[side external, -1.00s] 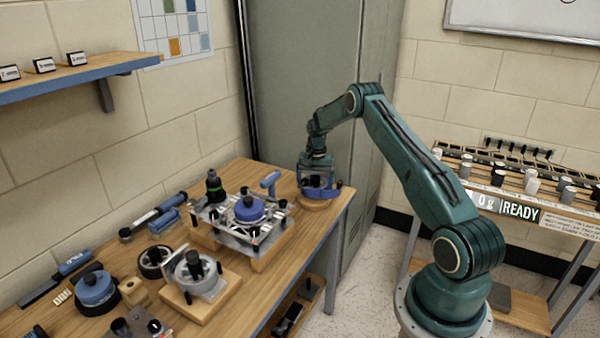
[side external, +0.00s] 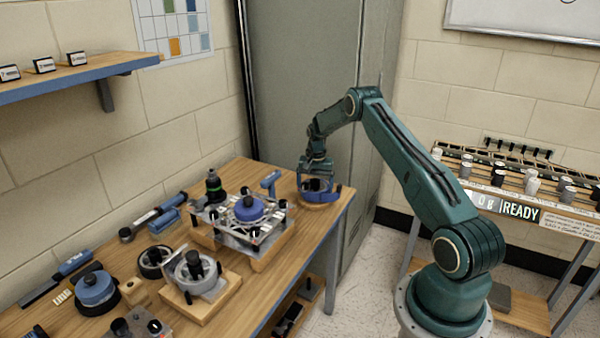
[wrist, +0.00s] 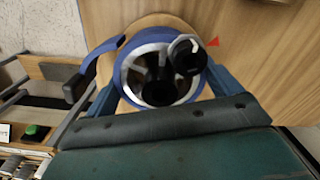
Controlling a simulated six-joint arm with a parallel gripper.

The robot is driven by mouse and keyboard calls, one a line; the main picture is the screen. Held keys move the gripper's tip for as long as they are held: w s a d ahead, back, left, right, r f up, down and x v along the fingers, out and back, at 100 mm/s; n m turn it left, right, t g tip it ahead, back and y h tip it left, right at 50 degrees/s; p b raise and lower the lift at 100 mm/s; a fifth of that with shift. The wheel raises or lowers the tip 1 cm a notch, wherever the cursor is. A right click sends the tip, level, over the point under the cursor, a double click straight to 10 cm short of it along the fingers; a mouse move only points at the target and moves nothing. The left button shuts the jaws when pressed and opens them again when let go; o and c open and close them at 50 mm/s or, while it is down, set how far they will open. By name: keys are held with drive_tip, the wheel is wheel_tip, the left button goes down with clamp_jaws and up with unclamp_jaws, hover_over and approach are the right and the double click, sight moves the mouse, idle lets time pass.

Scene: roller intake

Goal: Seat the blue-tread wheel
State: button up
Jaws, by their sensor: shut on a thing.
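The blue-tread wheel (wrist: 121,72) has a pale metal rim and dark spokes. In the wrist view it lies over a round wooden base (wrist: 160,20). In the side view the wheel (side external: 322,197) is at the bench's far right corner, partly hidden by my gripper (side external: 317,184). The blue fingers of my gripper (wrist: 165,88) lie on opposite sides of the wheel and are shut on it. A black knob (wrist: 187,57) shows at the rim, beside a red pointer (wrist: 212,42). Whether the wheel is fully down on the base cannot be told.
A blue curved lever (wrist: 97,62) with a black end (wrist: 75,88) is left of the wheel. A metal fixture (side external: 268,240) carrying another blue part (side external: 249,208) stands nearby. A grey wheel (side external: 190,270) on a wooden block and a blue round part (side external: 95,288) are further left.

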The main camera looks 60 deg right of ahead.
drive_tip(key=shift+f, duration=0.4)
drive_tip(key=o, duration=1.1)
drive_tip(key=shift+c, duration=0.2)
drive_tip(key=shift+r, duration=0.15)
drive_tip(key=shift+r, duration=1.3)
drive_tip(key=shift+o, duration=0.3)
drive_tip(key=shift+r, duration=0.15)
wheel_tip(320, 180, up, 12)
